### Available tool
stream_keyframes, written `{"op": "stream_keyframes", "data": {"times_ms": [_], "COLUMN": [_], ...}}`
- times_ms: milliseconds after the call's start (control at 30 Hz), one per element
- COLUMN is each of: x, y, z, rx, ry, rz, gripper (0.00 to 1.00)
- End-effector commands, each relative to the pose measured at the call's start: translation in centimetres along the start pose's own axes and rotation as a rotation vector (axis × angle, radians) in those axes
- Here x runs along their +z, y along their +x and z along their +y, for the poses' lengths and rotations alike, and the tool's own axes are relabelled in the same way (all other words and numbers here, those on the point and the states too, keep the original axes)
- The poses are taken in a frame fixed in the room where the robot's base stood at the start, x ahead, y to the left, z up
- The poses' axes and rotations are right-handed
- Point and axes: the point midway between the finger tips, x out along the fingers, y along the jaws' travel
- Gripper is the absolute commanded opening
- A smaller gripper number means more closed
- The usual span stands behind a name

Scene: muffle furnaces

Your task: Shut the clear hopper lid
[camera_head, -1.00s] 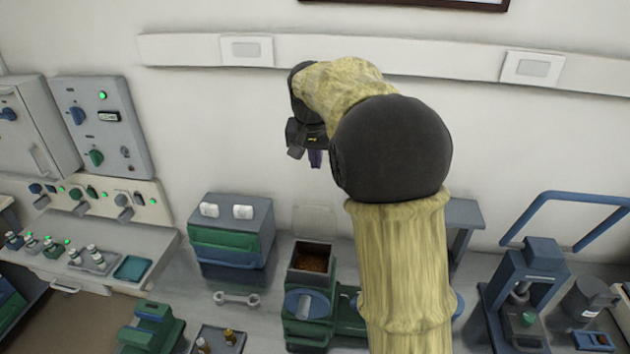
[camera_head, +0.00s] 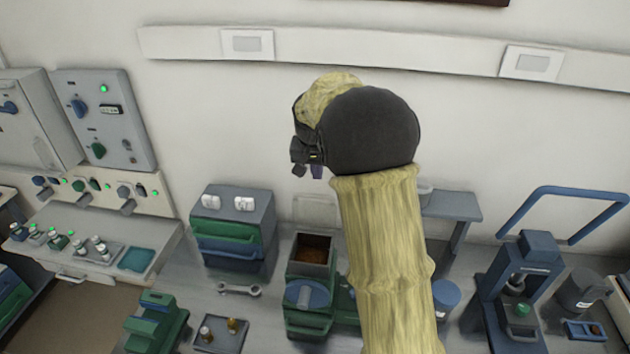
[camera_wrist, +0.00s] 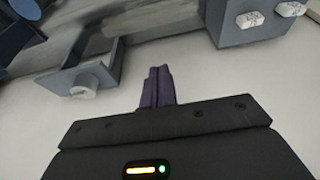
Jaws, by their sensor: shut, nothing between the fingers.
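The hopper (camera_head: 312,250) is a square-topped box with brown material inside, on the green and blue machine at the middle of the bench. Its clear lid (camera_head: 315,210) is very faint and stands raised at the hopper's back edge, so the hopper's top is open. My gripper (camera_head: 318,172) is above and behind the hopper in the head view, apart from the lid. The dark fingers (camera_wrist: 157,86) are shut together with nothing between them in the wrist view. I cannot make out the clear lid in the wrist view.
A drawer cabinet (camera_head: 232,240) with two white pieces on top stands left of the hopper. A grey raised shelf (camera_head: 450,205) and a press (camera_head: 520,290) stand to the right. A wrench (camera_head: 240,289) and a small tray (camera_head: 220,338) lie in front. The wall is close behind.

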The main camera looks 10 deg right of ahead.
Motion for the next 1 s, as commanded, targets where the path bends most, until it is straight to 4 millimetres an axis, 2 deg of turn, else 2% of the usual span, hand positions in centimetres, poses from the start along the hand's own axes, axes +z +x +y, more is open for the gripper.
{"op": "stream_keyframes", "data": {"times_ms": [100,433,1000], "x": [0.0,3.3,3.7], "y": [2.0,0.7,0.8], "z": [0.1,0.0,0.1], "rx": [0.003,0.000,0.000], "ry": [0.001,-0.001,0.002], "rz": [-0.005,-0.001,0.006], "gripper": [0.00,0.00,0.00]}}
